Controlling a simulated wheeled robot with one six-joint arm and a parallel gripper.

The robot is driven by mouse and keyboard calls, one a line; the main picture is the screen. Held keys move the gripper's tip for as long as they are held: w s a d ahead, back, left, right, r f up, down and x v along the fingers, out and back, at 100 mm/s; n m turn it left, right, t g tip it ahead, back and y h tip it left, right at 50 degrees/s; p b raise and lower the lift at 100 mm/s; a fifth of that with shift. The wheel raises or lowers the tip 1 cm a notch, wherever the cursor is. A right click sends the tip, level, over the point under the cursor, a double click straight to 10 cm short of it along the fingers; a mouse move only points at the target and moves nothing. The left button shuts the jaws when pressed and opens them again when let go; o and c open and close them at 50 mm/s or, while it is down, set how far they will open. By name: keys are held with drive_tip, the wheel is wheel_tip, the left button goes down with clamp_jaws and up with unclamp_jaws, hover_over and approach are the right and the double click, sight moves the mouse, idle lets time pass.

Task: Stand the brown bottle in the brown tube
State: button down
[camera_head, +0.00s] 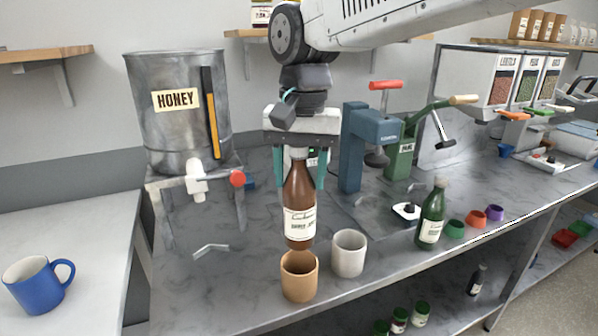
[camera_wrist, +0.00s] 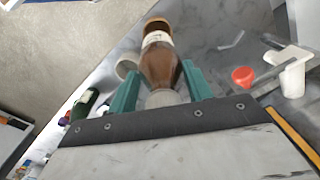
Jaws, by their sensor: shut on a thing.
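The brown bottle (camera_head: 299,205) has a white label and a pale cap. My gripper (camera_head: 299,172) is shut on its upper part, with a teal finger on each side. The bottle hangs upright in the head view, its base just above or behind the rim of the brown tube (camera_head: 299,277). I cannot tell whether the base is inside the tube's mouth. The tube stands upright near the counter's front edge.
A white-grey tube (camera_head: 348,254) stands close to the right of the brown tube. A green bottle (camera_head: 431,216) stands further right, near small coloured cups (camera_head: 475,218). The honey tank (camera_head: 178,115) with its red-handled tap is at left. Blue and green presses (camera_head: 356,150) stand behind.

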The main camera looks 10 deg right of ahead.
sight(299, 230)
drive_tip(key=shift+f, duration=3.65)
drive_tip(key=shift+s+a+f, duration=0.1)
drive_tip(key=shift+f, duration=2.2)
